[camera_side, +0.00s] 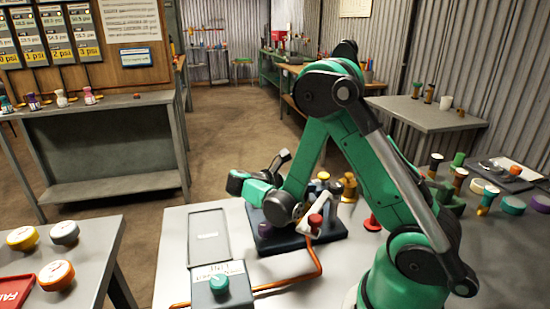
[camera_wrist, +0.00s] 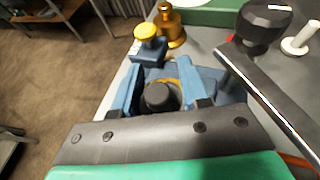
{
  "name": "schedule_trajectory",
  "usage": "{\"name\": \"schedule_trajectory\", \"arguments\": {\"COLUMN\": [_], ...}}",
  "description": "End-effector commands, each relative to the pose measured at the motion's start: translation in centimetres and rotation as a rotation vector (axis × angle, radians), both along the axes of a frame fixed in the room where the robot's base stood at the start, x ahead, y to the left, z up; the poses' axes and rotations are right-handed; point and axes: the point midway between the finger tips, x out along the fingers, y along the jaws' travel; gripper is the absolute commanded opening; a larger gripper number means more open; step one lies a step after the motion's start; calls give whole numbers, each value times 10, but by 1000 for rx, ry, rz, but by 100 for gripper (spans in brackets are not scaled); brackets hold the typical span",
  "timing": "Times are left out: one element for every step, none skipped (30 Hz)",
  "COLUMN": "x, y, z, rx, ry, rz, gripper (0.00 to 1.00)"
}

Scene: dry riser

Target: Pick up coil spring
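I cannot make out a coil spring for certain in either view. In the wrist view my gripper (camera_wrist: 164,92) is low over a blue fixture, its two fingers apart. A dark round-topped piece (camera_wrist: 160,97) stands between them, with part of a gold ring showing behind it. Gaps seem to show on both sides of this piece; its lower part is hidden. In the side view my wrist is down by the dark blue fixture base (camera_side: 334,225), and my fingertips are hidden there.
A yellow-topped knob (camera_wrist: 146,32) and a brass fitting (camera_wrist: 171,26) stand beyond the fingers. A black knob (camera_wrist: 264,20) and metal bar (camera_wrist: 270,95) are close on the right. An orange hose (camera_side: 318,262) runs to a grey box (camera_side: 222,290). A red knob (camera_side: 315,221) stands nearby.

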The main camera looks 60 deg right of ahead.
Motion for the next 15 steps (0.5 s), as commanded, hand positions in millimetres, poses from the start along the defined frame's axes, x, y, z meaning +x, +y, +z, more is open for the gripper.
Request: {"name": "schedule_trajectory", "arguments": {"x": [0, 0, 0, 0, 0, 0, 0, 0, 0, 0, 0, 0, 0, 0, 0], "y": [0, 0, 0, 0, 0, 0, 0, 0, 0, 0, 0, 0, 0, 0, 0], "z": [0, 0, 0, 0, 0, 0, 0, 1, 1, 2, 3, 4, 6, 8, 11], "rx": [0, 0, 0, 0, 0, 0, 0, 0, 0, 0, 0, 0, 0, 0, 0], "ry": [0, 0, 0, 0, 0, 0, 0, 0, 0, 0, 0, 0, 0, 0, 0], "rz": [0, 0, 0, 0, 0, 0, 0, 0, 0, 0, 0, 0, 0, 0, 0], "gripper": [0, 0, 0, 0, 0, 0, 0, 0, 0, 0, 0, 0, 0, 0, 0]}}
